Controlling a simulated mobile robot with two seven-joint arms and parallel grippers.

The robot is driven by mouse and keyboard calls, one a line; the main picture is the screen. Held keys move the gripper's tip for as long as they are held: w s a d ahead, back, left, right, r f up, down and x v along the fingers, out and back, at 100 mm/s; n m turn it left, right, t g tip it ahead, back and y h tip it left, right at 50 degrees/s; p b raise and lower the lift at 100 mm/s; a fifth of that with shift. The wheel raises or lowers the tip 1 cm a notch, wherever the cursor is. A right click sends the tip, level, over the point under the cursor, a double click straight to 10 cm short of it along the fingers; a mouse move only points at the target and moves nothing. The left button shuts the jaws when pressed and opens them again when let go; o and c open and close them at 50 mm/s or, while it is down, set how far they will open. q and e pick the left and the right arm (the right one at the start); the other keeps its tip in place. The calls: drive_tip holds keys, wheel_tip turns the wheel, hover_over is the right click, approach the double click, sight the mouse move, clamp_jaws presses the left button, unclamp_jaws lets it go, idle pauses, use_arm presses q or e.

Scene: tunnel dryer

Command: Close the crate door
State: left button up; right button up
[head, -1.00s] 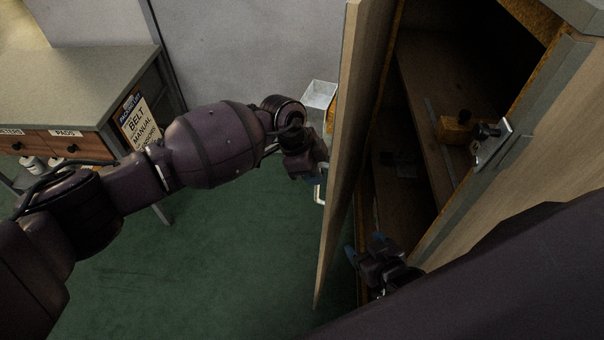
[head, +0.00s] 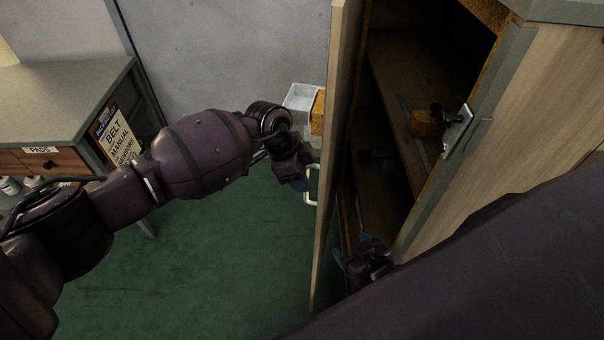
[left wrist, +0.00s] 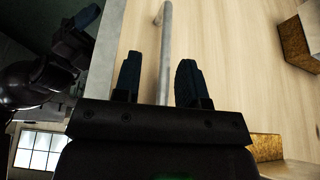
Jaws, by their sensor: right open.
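The crate door (head: 335,140) is a pale wooden panel, seen nearly edge-on in the head view. It stands open, away from the crate (head: 560,110) to its right. A metal latch (head: 458,131) sits on the crate's front edge. My left gripper (head: 302,184) is at the door's outer face, at the metal handle (head: 312,186). In the left wrist view its blue fingers (left wrist: 158,78) are apart, one on each side of the handle bar (left wrist: 163,45), with gaps visible. My right gripper (head: 350,254) is low in the opening, near the door's inner side; it also shows in the left wrist view (left wrist: 80,25).
A workbench (head: 60,95) with drawers and a belt manual sign (head: 118,140) stands at the left. A pale open box (head: 299,96) is behind the door. A yellow-brown block (head: 424,123) is by the latch. Green floor (head: 200,270) is clear left of the door.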

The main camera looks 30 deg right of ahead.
use_arm(q)
drive_tip(key=shift+d, duration=0.1)
drive_tip(key=v, duration=1.1)
drive_tip(key=shift+f, duration=0.1)
